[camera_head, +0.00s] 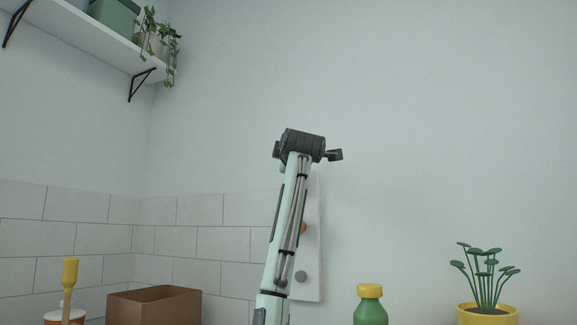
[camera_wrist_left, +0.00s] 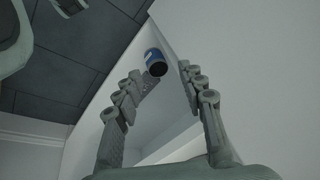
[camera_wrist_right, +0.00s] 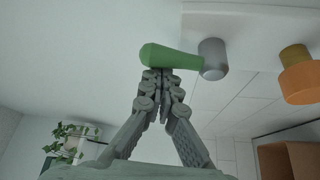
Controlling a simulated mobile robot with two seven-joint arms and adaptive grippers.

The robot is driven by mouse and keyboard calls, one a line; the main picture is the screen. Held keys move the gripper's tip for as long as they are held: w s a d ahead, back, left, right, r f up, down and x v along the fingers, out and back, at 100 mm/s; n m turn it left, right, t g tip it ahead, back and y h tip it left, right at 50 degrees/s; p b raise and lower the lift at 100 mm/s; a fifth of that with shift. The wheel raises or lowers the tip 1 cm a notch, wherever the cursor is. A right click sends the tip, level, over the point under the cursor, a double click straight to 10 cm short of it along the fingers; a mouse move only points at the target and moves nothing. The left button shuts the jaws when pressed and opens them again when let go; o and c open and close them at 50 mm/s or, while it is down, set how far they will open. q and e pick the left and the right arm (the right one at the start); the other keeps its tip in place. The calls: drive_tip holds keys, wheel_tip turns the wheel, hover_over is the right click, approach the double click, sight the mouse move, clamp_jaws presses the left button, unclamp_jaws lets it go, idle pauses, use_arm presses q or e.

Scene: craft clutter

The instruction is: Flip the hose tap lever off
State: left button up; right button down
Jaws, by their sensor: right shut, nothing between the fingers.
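The green tap lever (camera_wrist_right: 170,57) shows in the right wrist view, sticking out sideways from a grey round hub (camera_wrist_right: 213,58) on a white wall panel. My right gripper (camera_wrist_right: 160,74) is shut and empty, its fingertips right at the lever's free end; I cannot tell whether they touch it. In the head view an arm of mine stands in front of the white panel (camera_head: 312,255) and hides the lever. My left gripper (camera_wrist_left: 160,82) is open and empty in the left wrist view, away from the panel.
The panel also carries an orange knob (camera_wrist_right: 300,82) and a grey knob (camera_head: 301,277). A brown box (camera_head: 150,308), a green bottle (camera_head: 370,308) and a yellow potted plant (camera_head: 487,314) stand below. A shelf (camera_head: 90,28) is at upper left. A blue can (camera_wrist_left: 155,62) shows beyond my left gripper.

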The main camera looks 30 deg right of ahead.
use_arm(q)
drive_tip(key=shift+r, duration=0.6)
use_arm(e)
drive_tip(key=s+d+f+m+h, duration=0.1)
drive_tip(key=m+h, duration=0.1)
drive_tip(key=m, duration=0.2)
drive_tip(key=s+d+f+m+g+h, duration=0.1)
drive_tip(key=s+f+m+h, duration=0.1)
drive_tip(key=m, duration=0.3)
drive_tip(key=s+f+m+h, duration=0.1)
drive_tip(key=m+h, duration=0.3)
drive_tip(key=m, duration=0.1)
drive_tip(key=shift+s+d+f+g, duration=0.15)
drive_tip(key=shift+s+d+g, duration=0.15)
drive_tip(key=shift+s+d, duration=0.1)
use_arm(q)
drive_tip(key=shift+d+f, duration=0.15)
drive_tip(key=shift+f, duration=0.1)
use_arm(e)
drive_tip(key=shift+f, duration=0.2)
use_arm(q)
drive_tip(key=shift+r, duration=0.2)
use_arm(e)
drive_tip(key=shift+f, duration=0.1)
drive_tip(key=v, duration=1.2)
